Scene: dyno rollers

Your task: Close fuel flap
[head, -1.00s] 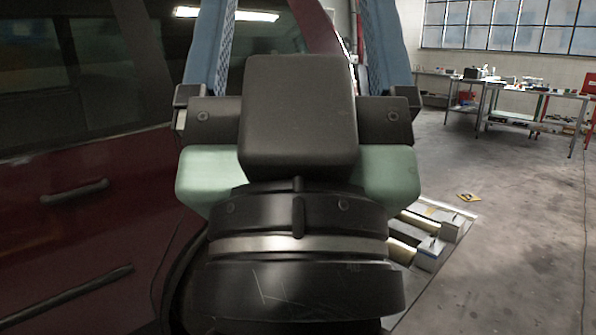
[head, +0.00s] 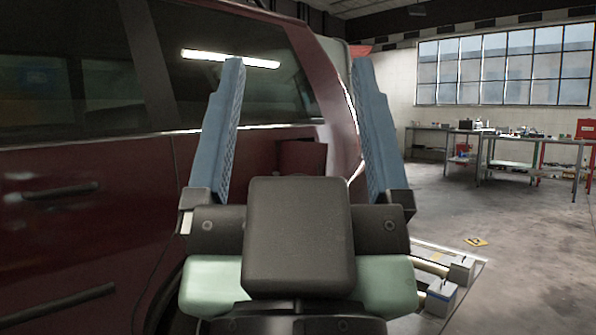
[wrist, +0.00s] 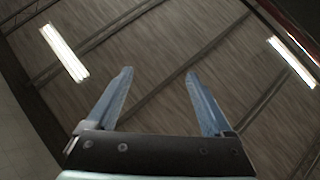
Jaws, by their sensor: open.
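A dark red car (head: 90,215) fills the left side of the head view. A small squarish panel (head: 302,157), seemingly the fuel flap, shows on its rear side between my gripper's fingers. It appears to stand out from the body, but its exact angle is hard to tell. My gripper (head: 297,62) is open and empty, with two blue fingers pointing up and spread wide. The panel lies beyond it in the picture, with no contact visible. The wrist view also shows my open gripper (wrist: 159,73) against the ceiling; the flap is not seen there.
Workbenches (head: 500,140) with small items stand at the back right under a large window (head: 505,65). Rollers with grey end blocks (head: 440,297) lie on the floor right of my gripper. A yellow object (head: 476,242) lies on otherwise open floor.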

